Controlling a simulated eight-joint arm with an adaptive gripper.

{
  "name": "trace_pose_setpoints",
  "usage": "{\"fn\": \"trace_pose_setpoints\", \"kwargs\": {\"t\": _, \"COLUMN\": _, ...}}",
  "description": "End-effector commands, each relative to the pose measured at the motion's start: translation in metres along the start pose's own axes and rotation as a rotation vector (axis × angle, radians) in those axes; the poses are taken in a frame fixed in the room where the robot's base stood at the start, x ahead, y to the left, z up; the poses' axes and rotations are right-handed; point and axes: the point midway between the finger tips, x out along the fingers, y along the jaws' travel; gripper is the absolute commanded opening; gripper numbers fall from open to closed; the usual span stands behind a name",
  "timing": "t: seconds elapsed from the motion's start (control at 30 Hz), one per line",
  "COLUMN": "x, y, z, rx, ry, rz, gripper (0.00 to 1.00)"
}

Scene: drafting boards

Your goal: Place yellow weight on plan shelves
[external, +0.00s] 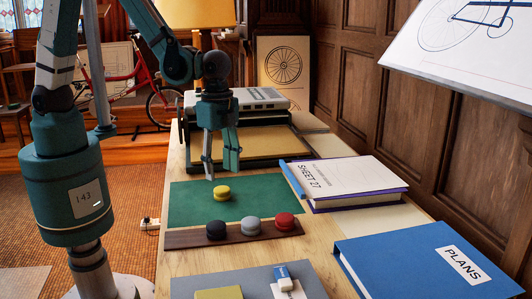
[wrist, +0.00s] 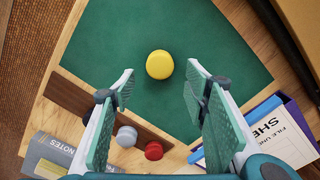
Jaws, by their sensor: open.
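The yellow weight (external: 222,192) is a small round disc lying on the green mat (external: 262,207). It also shows in the wrist view (wrist: 159,65), just beyond my fingertips and roughly centred between them. My gripper (external: 221,168) points down above the weight, open and empty; in the wrist view both fingers (wrist: 160,86) are spread wide, not touching it. A blue item labelled PLANS (external: 415,262) lies at the front right. I cannot make out any shelves in it.
A dark wooden strip (external: 186,239) in front of the mat carries black (external: 216,230), grey (external: 250,226) and red (external: 284,222) weights. A thick SHEET 27 book (external: 350,178) lies to the right. A tilted drawing board (external: 470,45) overhangs the upper right.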

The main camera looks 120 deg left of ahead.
Motion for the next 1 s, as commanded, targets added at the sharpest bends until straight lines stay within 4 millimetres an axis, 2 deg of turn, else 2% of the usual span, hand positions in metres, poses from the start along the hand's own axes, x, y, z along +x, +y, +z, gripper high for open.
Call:
{"fn": "trace_pose_setpoints", "kwargs": {"t": 0.2, "x": -0.030, "y": 0.000, "z": 0.000, "rx": 0.000, "ry": 0.000, "rz": 0.000, "gripper": 0.45}}
{"fn": "trace_pose_setpoints", "kwargs": {"t": 0.4, "x": -0.048, "y": 0.000, "z": 0.000, "rx": 0.000, "ry": 0.000, "rz": 0.000, "gripper": 0.45}}
{"fn": "trace_pose_setpoints", "kwargs": {"t": 0.6, "x": -0.056, "y": 0.000, "z": 0.000, "rx": 0.000, "ry": 0.000, "rz": 0.000, "gripper": 0.45}}
{"fn": "trace_pose_setpoints", "kwargs": {"t": 1.0, "x": -0.056, "y": 0.000, "z": 0.000, "rx": 0.000, "ry": 0.000, "rz": 0.000, "gripper": 0.45}}
